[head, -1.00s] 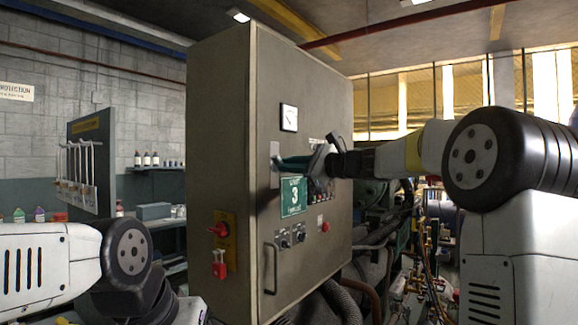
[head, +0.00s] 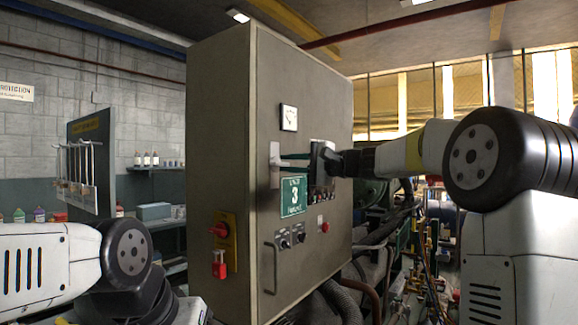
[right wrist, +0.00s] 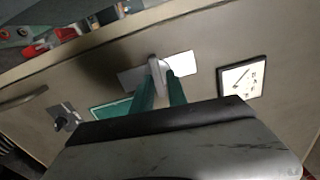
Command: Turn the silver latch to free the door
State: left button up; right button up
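The silver latch (right wrist: 157,72) is a small lever on a pale plate (head: 275,166) on the front of a grey cabinet door (head: 318,105). In the right wrist view the lever stands crosswise to the plate's long side. My right gripper (head: 284,161) has reached the latch from the right. Its two green fingers (right wrist: 161,88) lie on either side of the lever, close against it, and look shut on it. In the head view the fingers sit one above the other and hide most of the lever. My left arm shows at lower left, its gripper out of view.
The cabinet door has a gauge (head: 289,117), a green number 3 sign (head: 293,196), a handle (head: 270,268) and knobs. A red switch (head: 219,230) and red padlock (head: 219,265) are on the cabinet's side. Hoses and pipes crowd the lower right.

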jog(key=shift+o, duration=0.8)
jog(key=shift+f, duration=0.1)
jog(key=v, duration=0.9)
